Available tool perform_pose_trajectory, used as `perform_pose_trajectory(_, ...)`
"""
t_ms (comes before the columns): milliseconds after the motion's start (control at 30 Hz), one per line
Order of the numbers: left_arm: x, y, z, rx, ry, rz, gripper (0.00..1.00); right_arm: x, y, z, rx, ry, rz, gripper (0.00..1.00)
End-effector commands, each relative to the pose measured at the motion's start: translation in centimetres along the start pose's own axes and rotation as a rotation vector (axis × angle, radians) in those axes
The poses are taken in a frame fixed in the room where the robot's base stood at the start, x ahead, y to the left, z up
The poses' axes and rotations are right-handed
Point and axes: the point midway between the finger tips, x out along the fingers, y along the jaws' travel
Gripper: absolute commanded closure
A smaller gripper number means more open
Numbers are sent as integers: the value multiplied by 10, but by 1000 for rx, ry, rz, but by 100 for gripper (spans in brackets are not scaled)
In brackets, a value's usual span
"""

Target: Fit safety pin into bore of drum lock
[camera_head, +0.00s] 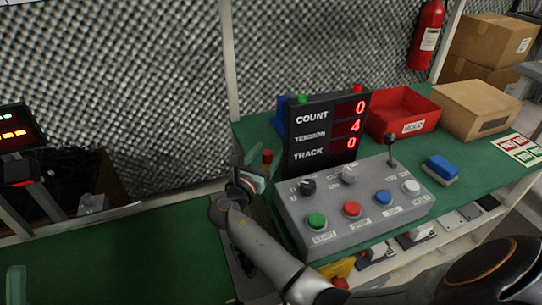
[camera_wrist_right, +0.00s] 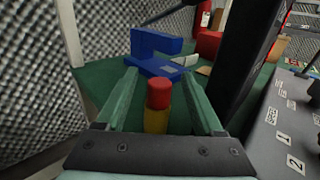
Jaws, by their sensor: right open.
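A pin-like piece with a red top and yellow lower part (camera_wrist_right: 158,106) stands upright between the fingers of my right gripper (camera_wrist_right: 162,104) in the right wrist view. The fingers are open, with space on both sides of it. In the head view the red top (camera_head: 267,156) shows just beyond my right gripper (camera_head: 254,178), at the left end of the green bench. I take it for the safety pin, but cannot be sure. Its lower end is hidden. I cannot make out the drum lock or its bore. My left gripper does not clearly show.
A grey control box (camera_head: 352,208) and a black COUNT display (camera_head: 316,140) stand close right of my right gripper. A blue bracket (camera_wrist_right: 150,42) stands beyond the pin. A red HOLD bin (camera_head: 405,108), cardboard box (camera_head: 482,108) and blue block (camera_head: 441,169) are farther right.

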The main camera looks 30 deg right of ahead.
Motion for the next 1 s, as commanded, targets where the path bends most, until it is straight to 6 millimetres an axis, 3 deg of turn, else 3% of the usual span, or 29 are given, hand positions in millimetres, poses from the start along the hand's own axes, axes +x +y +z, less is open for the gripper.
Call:
perform_pose_trajectory(333,0,0,1,-2,-1,0,50,-1,0,0,0,0,0,32)
perform_pose_trajectory(900,0,0,1,-2,-1,1,50,-1,0,0,0,1,0,96)
perform_pose_trajectory(1000,0,0,1,-2,-1,1,50,-1,0,0,0,1,-1,100)
